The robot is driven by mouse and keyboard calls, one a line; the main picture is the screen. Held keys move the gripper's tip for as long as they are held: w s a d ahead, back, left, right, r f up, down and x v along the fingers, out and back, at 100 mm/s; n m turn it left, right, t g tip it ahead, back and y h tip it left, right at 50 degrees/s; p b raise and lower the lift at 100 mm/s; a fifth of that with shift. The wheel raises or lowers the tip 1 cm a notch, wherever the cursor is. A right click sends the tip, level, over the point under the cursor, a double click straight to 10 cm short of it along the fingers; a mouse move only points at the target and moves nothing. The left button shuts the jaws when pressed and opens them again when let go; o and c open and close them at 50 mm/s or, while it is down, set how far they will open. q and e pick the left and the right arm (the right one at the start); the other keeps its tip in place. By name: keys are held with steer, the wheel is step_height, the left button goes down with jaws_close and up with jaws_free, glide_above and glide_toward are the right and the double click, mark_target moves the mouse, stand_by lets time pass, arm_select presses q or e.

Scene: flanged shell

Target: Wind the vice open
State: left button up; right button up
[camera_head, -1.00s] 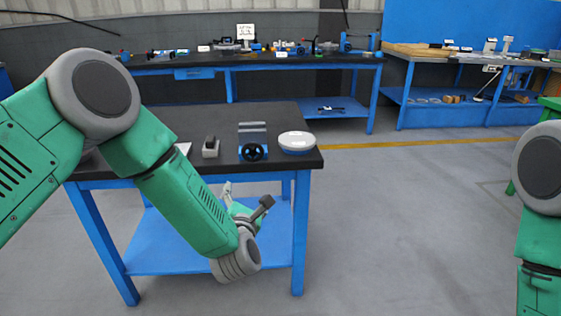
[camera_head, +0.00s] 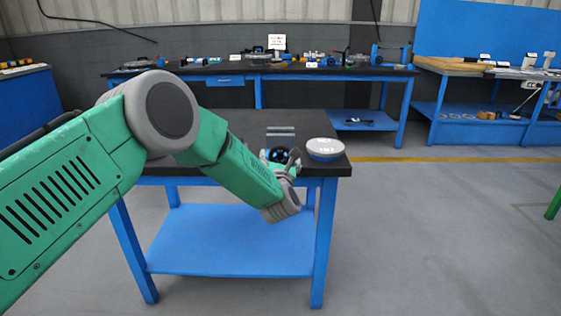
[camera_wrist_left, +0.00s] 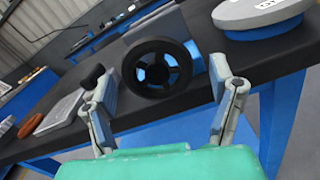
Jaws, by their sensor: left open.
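The vice (camera_head: 281,130) stands on the near dark-topped table, partly hidden behind my left arm in the head view. Its black handwheel (camera_wrist_left: 157,68), with blue showing between the spokes, faces me in the left wrist view. My left gripper (camera_head: 283,157) is at the table's front edge, close in front of the wheel. In the wrist view the left gripper (camera_wrist_left: 165,105) is open, with one finger on each side of the wheel and slightly nearer the camera. I cannot tell whether a finger touches it. My right gripper is not in view.
A round white-topped, blue-sided object (camera_head: 324,149) sits just right of the vice; it also shows in the wrist view (camera_wrist_left: 262,14). A flat grey tray-like thing (camera_wrist_left: 60,110) lies to the left. Cluttered benches (camera_head: 235,82) stand behind.

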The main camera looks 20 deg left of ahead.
arm_select(q)
steer(key=shift+w+a, duration=0.15)
steer(key=shift+w, duration=0.45)
steer(key=c, duration=1.2)
steer(key=shift+m, duration=0.3)
